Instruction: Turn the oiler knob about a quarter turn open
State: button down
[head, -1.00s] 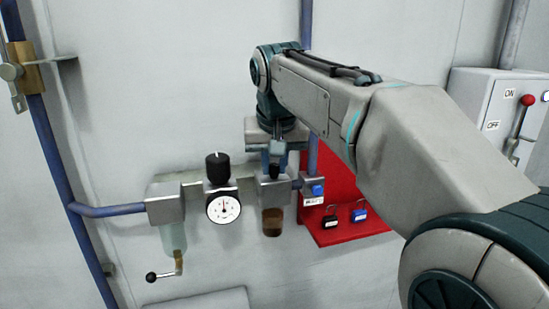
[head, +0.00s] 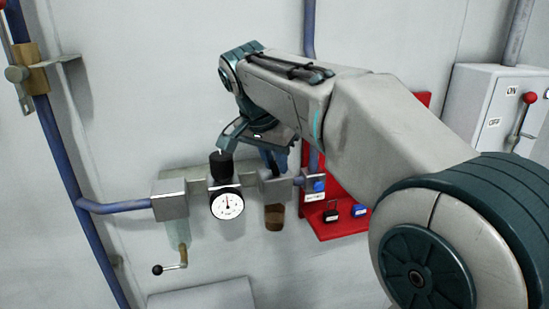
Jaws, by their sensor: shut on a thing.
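The oiler is the right-hand unit of the air line on the wall, a grey block (head: 277,189) with a brown-filled bowl (head: 274,217) below it. Its small dark knob (head: 275,172) sits on top and is mostly hidden by my fingers. My gripper (head: 275,167) comes down from above and is shut on the knob. The gripper body is turned and tilted above it, and the fingertips are hard to make out.
Left of the oiler are a black regulator knob (head: 221,164), a dial gauge (head: 227,204) and a filter bowl (head: 178,233) with a drain lever. A blue valve button (head: 319,185) and red lock board (head: 342,229) are close on the right.

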dwell(0.4)
jog(key=c, duration=1.3)
grip_release()
jog(key=p+v, duration=0.1)
jog(key=v, duration=1.3)
jog(key=s+d+f+n+y, duration=0.1)
jog(key=s+d+f, duration=0.3)
jog(key=f, duration=0.6)
jog(key=s+d+f+n+y, duration=0.1)
jog(key=s+d+f+n, duration=0.3)
jog(key=s+f, duration=0.3)
jog(key=s+d+f+n, duration=0.2)
jog(key=s+d+f, duration=0.3)
jog(key=f, duration=0.7)
jog(key=shift+s+d+f+y, duration=0.3)
jog(key=shift+s+d+y, duration=0.1)
jog(key=shift+s, duration=0.05)
